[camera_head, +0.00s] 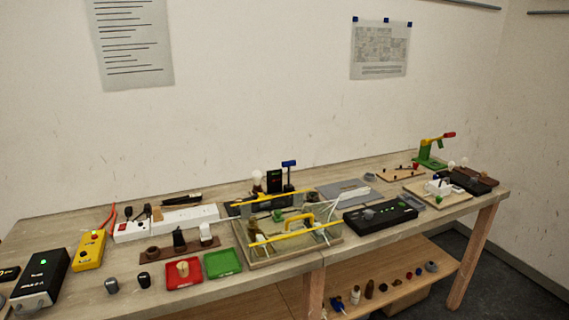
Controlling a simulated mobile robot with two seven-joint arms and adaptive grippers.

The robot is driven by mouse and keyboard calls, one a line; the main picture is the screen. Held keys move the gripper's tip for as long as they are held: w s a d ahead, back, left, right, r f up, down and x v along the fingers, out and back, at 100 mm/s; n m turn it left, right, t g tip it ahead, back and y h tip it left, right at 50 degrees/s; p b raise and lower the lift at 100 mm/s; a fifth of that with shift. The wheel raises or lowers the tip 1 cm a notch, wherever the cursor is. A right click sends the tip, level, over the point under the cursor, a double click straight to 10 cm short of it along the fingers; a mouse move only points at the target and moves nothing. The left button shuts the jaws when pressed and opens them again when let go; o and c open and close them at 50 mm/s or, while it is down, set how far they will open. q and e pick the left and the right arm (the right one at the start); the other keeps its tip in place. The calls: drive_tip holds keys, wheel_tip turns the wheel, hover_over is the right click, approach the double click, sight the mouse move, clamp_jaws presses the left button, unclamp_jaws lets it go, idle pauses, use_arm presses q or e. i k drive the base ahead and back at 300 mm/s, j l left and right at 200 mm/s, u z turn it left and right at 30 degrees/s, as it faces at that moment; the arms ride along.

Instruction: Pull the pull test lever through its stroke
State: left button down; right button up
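Neither of my grippers shows in the head view. I cannot tell for certain which thing is the pull test lever. A blue-topped upright post (289,164) stands beside a black box (274,180) at the back middle of the bench. A green and yellow device (431,151) with a red-ended arm stands at the back right. Its arm sticks out to the right, roughly level. Nothing of mine touches either device.
The wooden bench (150,297) runs along the wall. A fixture with yellow bars (282,238), a red tray (184,283), a green tray (222,263), a white power strip (185,217) and a black panel (381,214) crowd it. A lower shelf (437,274) holds small parts.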

sight(290, 162)
drive_tip(key=i+l+u, duration=0.1)
drive_tip(key=i+l, duration=0.15)
drive_tip(key=i+l+u, duration=0.1)
drive_tip(key=i+l, duration=0.2)
drive_tip(key=l, duration=0.2)
drive_tip(key=i+l+u, duration=0.1)
drive_tip(key=l, duration=0.3)
drive_tip(key=i+l+u, duration=0.15)
drive_tip(key=i+l, duration=0.2)
drive_tip(key=i+l+u, duration=0.1)
drive_tip(key=l, duration=0.4)
drive_tip(key=i+l+u, duration=0.1)
drive_tip(key=i+l, duration=0.2)
drive_tip(key=l, duration=0.2)
drive_tip(key=i+l+u, duration=0.1)
drive_tip(key=l, duration=0.35)
drive_tip(key=i+l+u, duration=0.1)
drive_tip(key=i+l, duration=0.15)
drive_tip(key=l, duration=0.25)
